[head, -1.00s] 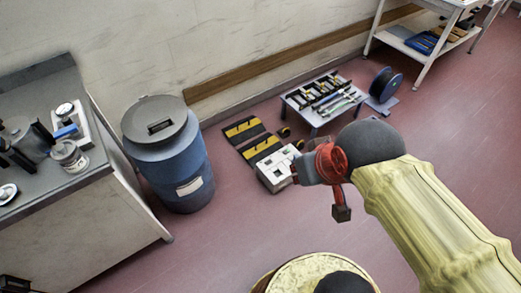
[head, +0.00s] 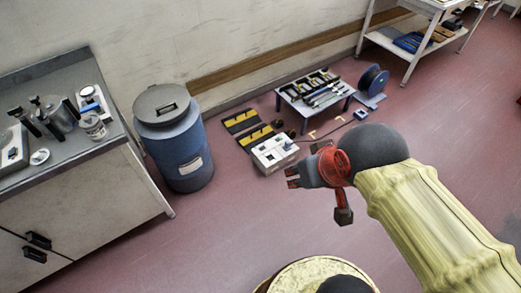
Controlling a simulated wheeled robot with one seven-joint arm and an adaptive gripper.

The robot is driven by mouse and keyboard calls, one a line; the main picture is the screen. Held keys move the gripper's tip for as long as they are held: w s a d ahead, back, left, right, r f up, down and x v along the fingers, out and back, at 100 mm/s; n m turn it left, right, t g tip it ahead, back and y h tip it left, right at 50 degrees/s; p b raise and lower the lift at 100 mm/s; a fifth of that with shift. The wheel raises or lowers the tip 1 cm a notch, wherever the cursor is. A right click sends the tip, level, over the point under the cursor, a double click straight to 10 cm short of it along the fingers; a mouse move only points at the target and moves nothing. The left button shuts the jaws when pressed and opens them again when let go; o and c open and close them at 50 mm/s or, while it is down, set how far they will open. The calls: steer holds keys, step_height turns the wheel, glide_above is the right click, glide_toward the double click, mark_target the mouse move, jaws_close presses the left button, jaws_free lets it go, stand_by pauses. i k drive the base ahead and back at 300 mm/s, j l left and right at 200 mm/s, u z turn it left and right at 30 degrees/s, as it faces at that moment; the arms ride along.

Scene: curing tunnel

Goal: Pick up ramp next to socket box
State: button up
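Two black-and-yellow ramp pieces lie on the floor by the wall: one farther back (head: 240,121), one nearer (head: 257,137). The white socket box (head: 268,160) sits just in front of the nearer ramp and hides a little of its front side. My gripper (head: 289,177) is in the middle of the head view, pointing left, and appears just right of and below the socket box. It holds nothing that I can see. Its dark fingertips are too small to tell whether they are open or shut.
A blue lidded drum (head: 179,155) stands left of the ramps, beside a cluttered grey-topped cabinet (head: 75,165). A low table (head: 345,97) with tools and a blue cable reel (head: 373,80) stand to the right.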

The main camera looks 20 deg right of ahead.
mark_target(256, 136)
steer(key=k+u, duration=0.2)
steer(key=u, duration=0.2)
steer(key=k+j+u, duration=0.1)
steer(key=u, duration=0.35)
steer(key=k+j+u, duration=0.2)
steer(key=u, duration=0.2)
steer(key=l+u, duration=0.45)
steer(key=l, duration=0.15)
steer(key=l+u, duration=0.45)
steer(key=l, duration=0.2)
steer(key=k+l+u, duration=0.1)
steer(key=l+u, duration=0.4)
steer(key=l, duration=0.15)
steer(key=k+l, duration=0.15)
steer(key=l, duration=0.4)
steer(key=k+l, duration=0.1)
steer(key=l, duration=0.4)
steer(key=k+l, duration=0.15)
steer(key=l, duration=0.4)
steer(key=k+l, duration=0.15)
steer(key=l, duration=0.4)
steer(key=k+l, duration=0.1)
steer(key=l, duration=0.4)
steer(key=k+l, duration=0.15)
steer(key=l, duration=0.4)
steer(key=k+l, duration=0.15)
steer(key=l, duration=0.4)
steer(key=k+l, duration=0.1)
steer(key=l, duration=0.4)
